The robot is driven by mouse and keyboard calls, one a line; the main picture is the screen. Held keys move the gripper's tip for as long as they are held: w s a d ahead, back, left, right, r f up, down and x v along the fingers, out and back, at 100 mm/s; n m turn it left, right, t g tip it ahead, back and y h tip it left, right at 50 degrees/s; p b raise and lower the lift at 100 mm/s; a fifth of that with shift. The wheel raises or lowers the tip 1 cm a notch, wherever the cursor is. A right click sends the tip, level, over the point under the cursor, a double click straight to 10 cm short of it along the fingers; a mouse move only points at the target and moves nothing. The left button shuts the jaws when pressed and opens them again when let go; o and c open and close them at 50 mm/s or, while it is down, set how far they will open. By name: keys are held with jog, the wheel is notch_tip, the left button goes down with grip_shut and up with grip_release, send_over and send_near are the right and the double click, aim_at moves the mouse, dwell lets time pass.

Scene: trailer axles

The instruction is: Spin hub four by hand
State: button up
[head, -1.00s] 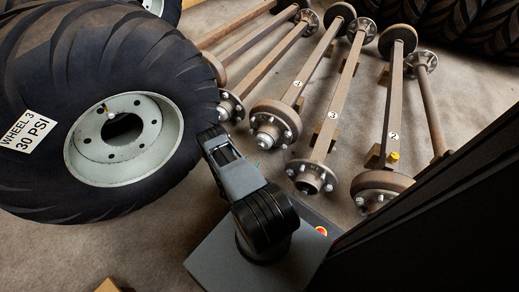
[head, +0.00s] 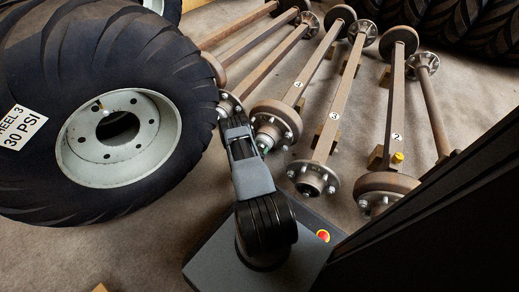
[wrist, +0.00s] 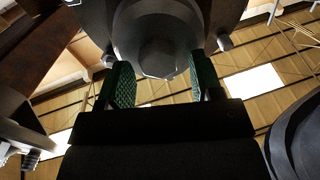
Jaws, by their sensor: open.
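The axle marked 4 (head: 299,83) lies on the floor in the head view, with its studded hub four (head: 275,126) at the near end. My gripper is mostly hidden behind my arm in the head view; a small green bit shows at the hub's lower edge. In the wrist view my gripper (wrist: 161,82) is open, its two green-padded fingers apart. The hub's dark centre cap (wrist: 165,45) fills the space ahead of and between the fingers, with studs to either side. I cannot tell whether a finger touches it.
Axle 3 (head: 331,118) and axle 2 (head: 395,125) lie to the right on wooden blocks, axle 2 with a yellow cap (head: 397,157). Another hub (head: 229,104) is close on the left. A large tyre, wheel 3 (head: 60,60), stands left of my arm.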

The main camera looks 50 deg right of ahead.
jog(key=shift+c, duration=0.3)
grip_shut()
